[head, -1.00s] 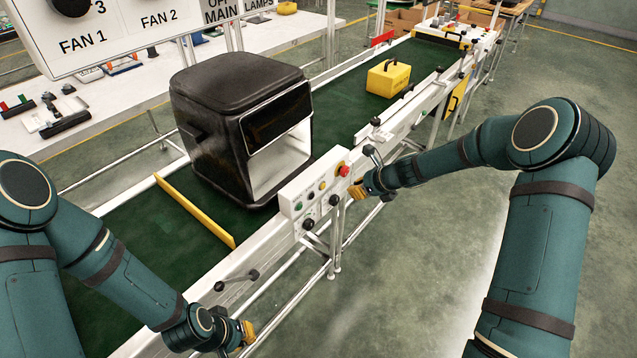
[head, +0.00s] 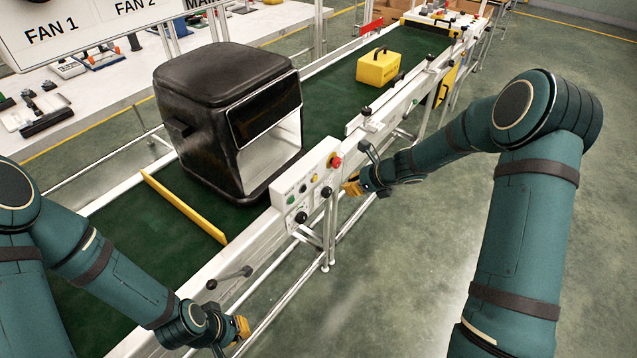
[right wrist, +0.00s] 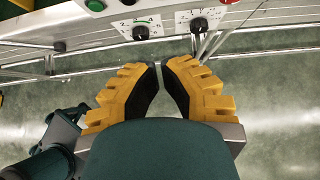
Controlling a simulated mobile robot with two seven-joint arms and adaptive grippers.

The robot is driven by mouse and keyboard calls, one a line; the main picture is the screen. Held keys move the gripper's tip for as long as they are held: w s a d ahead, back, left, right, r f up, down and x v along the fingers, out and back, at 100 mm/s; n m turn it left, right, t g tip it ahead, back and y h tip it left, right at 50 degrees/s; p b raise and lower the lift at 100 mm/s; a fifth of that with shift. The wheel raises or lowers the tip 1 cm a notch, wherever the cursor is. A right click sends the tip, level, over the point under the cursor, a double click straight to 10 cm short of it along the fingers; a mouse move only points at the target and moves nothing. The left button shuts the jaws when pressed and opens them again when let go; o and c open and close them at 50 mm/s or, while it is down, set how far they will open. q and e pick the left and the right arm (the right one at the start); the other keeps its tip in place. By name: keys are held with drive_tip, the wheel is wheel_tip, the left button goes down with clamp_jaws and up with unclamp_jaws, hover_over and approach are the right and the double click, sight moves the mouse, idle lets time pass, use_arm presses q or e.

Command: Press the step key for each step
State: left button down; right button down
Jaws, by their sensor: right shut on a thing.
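The white control panel (head: 306,187) on the conveyor's near side carries a red mushroom button (head: 335,160), small coloured keys and black knobs. In the right wrist view, a green button (right wrist: 95,5) and two black dials (right wrist: 140,32) (right wrist: 199,24) show along the top. I cannot tell which key is the step key. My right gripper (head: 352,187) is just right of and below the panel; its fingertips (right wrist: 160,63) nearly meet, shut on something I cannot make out. My left gripper (head: 241,330) hangs low by the conveyor's near edge; its jaw opening is hidden.
A large black fryer (head: 215,110) stands on the green belt (head: 330,115). A yellow bar (head: 183,206) lies across the belt left of it, and a yellow box (head: 380,67) sits further along. Floor at right is clear.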

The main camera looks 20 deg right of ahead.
sight(315, 179)
drive_tip(key=shift+d+r+t, duration=0.1)
drive_tip(key=shift+d+t, duration=0.2)
drive_tip(key=shift+d, duration=0.05)
drive_tip(key=x, duration=0.4)
drive_tip(key=w+a+r+b+x, duration=0.1)
drive_tip(key=x, duration=0.3)
drive_tip(key=r+x, duration=0.1)
drive_tip(key=x, duration=0.3)
drive_tip(key=shift+w+a+f+b, duration=0.25)
drive_tip(key=shift+w+a+b, duration=0.1)
drive_tip(key=shift+w+b, duration=0.1)
